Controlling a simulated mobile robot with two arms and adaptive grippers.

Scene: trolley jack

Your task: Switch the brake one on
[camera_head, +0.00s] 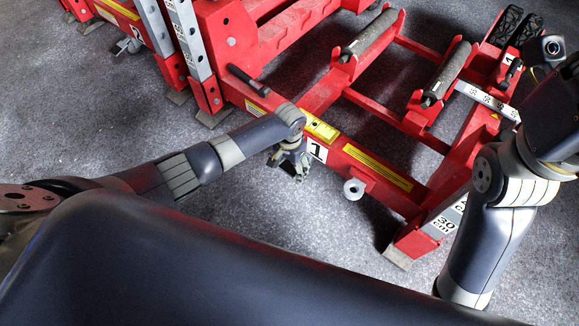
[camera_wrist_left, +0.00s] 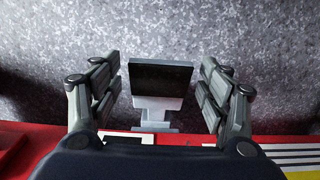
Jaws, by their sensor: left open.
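Brake one shows in the left wrist view as a grey metal pedal with a dark pad (camera_wrist_left: 161,80), sticking out from the red frame over the carpet. My left gripper (camera_wrist_left: 160,68) is open, with one finger on each side of the pedal and a visible gap on both sides. In the head view the left gripper (camera_head: 291,166) points down beside the red beam, just left of the white label "1" (camera_head: 317,150). It hides most of the brake there. My right arm (camera_head: 508,190) is at the right, and its fingers cannot be made out.
The red trolley jack frame (camera_head: 355,157) spans the upper view, with rollers (camera_head: 369,36) and black-handled levers (camera_head: 248,80). A round white-grey part (camera_head: 354,189) protrudes right of the label. Another grey brake (camera_head: 128,45) shows at far left. Grey carpet (camera_head: 285,225) in front is clear.

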